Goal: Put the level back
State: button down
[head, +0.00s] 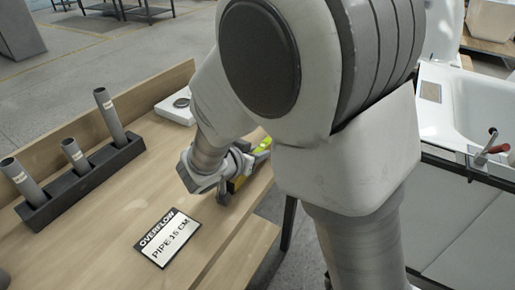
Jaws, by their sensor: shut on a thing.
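The level (262,148), a yellow-green bar with dark parts, shows in the head view at the right edge of the wooden table. Only part of it is visible, as my arm and gripper cover the rest. My gripper (237,171) is at the level, low over the table, and is shut on it. The fingertips are mostly hidden behind the wrist. I cannot tell whether the level touches the table top.
The wooden table (196,196) bears a black rack (88,181) with grey pipes, a sign (167,238) reading "OVERFLOW PIPE 15 CM" and a white block (177,107). A white tub shell (455,95) with a red-handled tool (487,149) stands at right.

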jog(key=c, duration=0.7)
grip_release()
